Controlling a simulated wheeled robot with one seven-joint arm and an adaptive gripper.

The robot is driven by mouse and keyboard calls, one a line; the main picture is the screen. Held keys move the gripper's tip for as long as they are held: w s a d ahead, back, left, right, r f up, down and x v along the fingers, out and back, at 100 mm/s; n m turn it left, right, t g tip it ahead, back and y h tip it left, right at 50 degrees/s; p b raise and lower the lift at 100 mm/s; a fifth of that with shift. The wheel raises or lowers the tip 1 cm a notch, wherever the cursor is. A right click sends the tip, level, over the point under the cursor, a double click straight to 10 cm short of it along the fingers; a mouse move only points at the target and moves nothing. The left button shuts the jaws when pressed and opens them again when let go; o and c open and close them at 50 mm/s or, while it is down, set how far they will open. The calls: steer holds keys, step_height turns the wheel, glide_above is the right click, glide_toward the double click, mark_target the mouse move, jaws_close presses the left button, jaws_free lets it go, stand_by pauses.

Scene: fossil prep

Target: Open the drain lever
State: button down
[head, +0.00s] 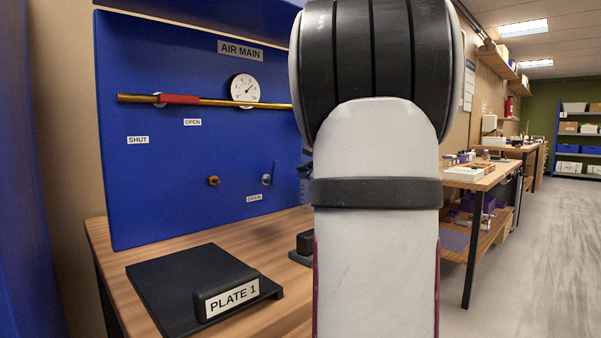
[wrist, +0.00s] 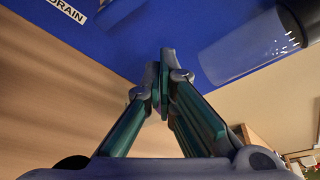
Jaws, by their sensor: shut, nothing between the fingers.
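The drain lever (head: 268,179) is a small grey lever on the blue panel, just above the DRAIN label (head: 254,198). Its thin handle points up in the head view. In the wrist view the DRAIN label (wrist: 66,16) is at the top left. A smooth grey-blue cylinder (wrist: 245,52) stands out at the top right; I cannot tell whether it is the lever. My gripper (wrist: 165,82) is shut and empty, its fingertips together in front of the panel and apart from the cylinder. In the head view my arm hides most of the gripper, which is right of the lever.
The blue panel (head: 180,220) also carries a gauge (head: 245,88), a brass pipe (head: 210,103) with a red sleeve and a brass fitting (head: 213,181). A black PLATE 1 stand (head: 185,285) sits on the wooden bench below. Open floor (head: 540,240) lies at the right.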

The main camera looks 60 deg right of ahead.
steer(key=f+v, duration=0.1)
steer(key=v, duration=0.5)
steer(key=shift+a+p, duration=0.3)
steer(key=shift+p, duration=0.15)
